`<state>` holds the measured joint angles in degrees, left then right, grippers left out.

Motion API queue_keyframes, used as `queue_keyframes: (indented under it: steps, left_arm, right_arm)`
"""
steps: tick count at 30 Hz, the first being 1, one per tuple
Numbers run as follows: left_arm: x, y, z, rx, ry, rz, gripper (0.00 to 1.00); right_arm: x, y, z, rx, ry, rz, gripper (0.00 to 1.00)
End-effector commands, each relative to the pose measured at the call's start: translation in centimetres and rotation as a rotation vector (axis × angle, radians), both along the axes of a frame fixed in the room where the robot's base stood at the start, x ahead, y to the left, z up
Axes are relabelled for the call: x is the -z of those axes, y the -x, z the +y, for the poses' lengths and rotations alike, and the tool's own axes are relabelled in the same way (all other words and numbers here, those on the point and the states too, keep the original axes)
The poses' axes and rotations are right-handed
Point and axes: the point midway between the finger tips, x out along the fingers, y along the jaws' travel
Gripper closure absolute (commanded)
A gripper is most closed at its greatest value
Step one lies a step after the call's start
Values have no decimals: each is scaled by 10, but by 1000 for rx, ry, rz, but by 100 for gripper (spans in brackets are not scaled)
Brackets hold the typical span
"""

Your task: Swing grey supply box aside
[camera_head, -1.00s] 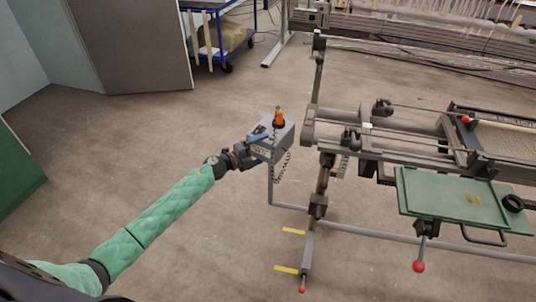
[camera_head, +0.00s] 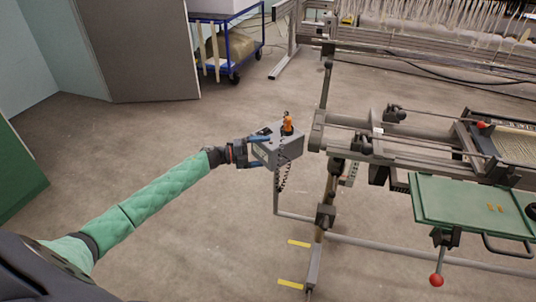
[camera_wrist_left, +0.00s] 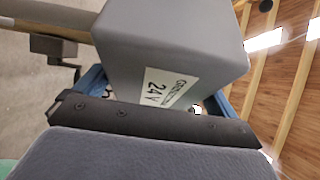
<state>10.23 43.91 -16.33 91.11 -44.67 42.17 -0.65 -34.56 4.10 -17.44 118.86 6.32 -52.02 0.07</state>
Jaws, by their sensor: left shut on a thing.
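The grey supply box (camera_head: 284,150) sits on a thin post beside the left end of the loom frame, with an orange-topped part on its top and a dark coiled cord hanging below. My left gripper (camera_head: 260,151) reaches it from the left, with its blue fingers on either side of the box. In the left wrist view the box (camera_wrist_left: 175,40) fills the space between the fingers, and its white label reads 24V. The gripper is shut on the box. My right gripper is in neither view.
The loom frame (camera_head: 375,135) stands right of the box, with a green tray (camera_head: 460,205) and red-knobbed levers. A blue cart (camera_head: 228,45) stands at the back. Yellow floor marks (camera_head: 299,244) lie near the loom's foot. The floor left of the box is open.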

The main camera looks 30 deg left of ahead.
Motion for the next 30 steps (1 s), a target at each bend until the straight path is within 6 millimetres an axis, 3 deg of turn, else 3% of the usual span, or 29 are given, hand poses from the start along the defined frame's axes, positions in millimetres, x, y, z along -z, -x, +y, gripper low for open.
queue_keyframes:
  steps: [14, 15, 24, 30]
  left_arm:
    - [1, 1, 4, 2, -2, 0, 45]
    - [1, 1, 4, 2, -2, 0, 1]
    - [1, 2, 6, 3, -1, 1, 0]
    - [3, 16, 25, 2, -3, 2, 0]
  right_arm:
    - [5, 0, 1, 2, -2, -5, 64]
    - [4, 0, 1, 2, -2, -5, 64]
    - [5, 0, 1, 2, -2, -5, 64]
    - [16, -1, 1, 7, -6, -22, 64]
